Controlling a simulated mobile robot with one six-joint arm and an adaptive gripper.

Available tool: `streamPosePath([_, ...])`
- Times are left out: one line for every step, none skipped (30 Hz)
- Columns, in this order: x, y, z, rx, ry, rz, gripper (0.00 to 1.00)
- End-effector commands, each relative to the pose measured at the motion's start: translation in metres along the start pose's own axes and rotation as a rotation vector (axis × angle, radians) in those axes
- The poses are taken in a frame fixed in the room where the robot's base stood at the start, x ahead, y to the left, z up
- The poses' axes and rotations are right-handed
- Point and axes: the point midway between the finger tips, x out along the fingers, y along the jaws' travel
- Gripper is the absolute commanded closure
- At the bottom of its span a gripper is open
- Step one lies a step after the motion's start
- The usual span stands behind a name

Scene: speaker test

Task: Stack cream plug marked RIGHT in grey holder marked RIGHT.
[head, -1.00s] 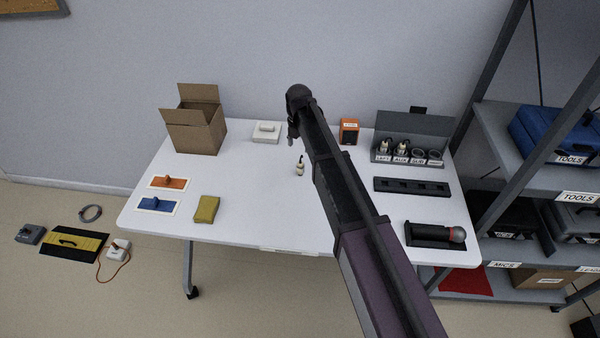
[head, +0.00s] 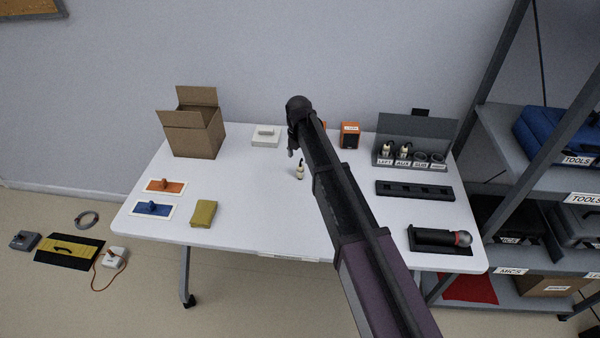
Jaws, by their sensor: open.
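A small cream plug (head: 300,173) with a dark top stands upright on the white table, near its middle. Its marking is too small to read. My gripper (head: 292,152) is just behind and above it, apart from it, pointing down. It is open, with its fingers partly hidden by my wrist. At the back right is a grey rack with a tall back panel (head: 418,127) and several round holders. The holders labelled LEFT (head: 385,161) and AUX hold cream plugs. The SUB holder and the rightmost holder (head: 438,159) look empty; the rightmost label is hard to read.
A black slotted strip (head: 415,190) and a microphone in a black cradle (head: 440,239) lie at the right. An orange box (head: 350,135) stands left of the rack. A cardboard box (head: 193,135), white case, two coloured plates and a yellow sponge (head: 203,213) are leftward. The front middle is clear.

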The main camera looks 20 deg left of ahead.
Motion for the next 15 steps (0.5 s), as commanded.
streamPosePath([0.001,0.0,0.0,0.0,0.0,0.0,0.26])
streamPosePath([0.002,0.0,0.0,0.0,0.0,0.0,0.26])
streamPosePath([0.003,0.0,0.0,0.0,0.0,0.0,0.26])
streamPosePath([0.004,-0.001,0.0,0.0,0.0,0.0,0.26])
streamPosePath([0.006,-0.001,0.0,0.0,0.0,0.0,0.26])
streamPosePath([0.008,-0.001,0.0,0.0,0.0,0.0,0.26])
streamPosePath([0.01,-0.002,0.0,0.0,0.0,0.0,0.26])
streamPosePath([0.012,-0.002,0.0,0.0,0.0,0.0,0.26])
streamPosePath([0.015,-0.002,0.0,0.0,0.0,0.0,0.26])
streamPosePath([0.017,-0.003,0.0,0.0,0.0,0.0,0.26])
streamPosePath([0.019,-0.003,-0.001,0.0,0.0,0.0,0.26])
streamPosePath([0.023,-0.004,-0.001,0.0,0.0,0.0,0.26])
streamPosePath([0.025,-0.004,-0.001,0.0,0.0,0.0,0.26])
streamPosePath([0.027,-0.005,-0.001,0.0,0.0,0.0,0.26])
streamPosePath([0.03,-0.005,-0.001,0.0,0.0,0.0,0.26])
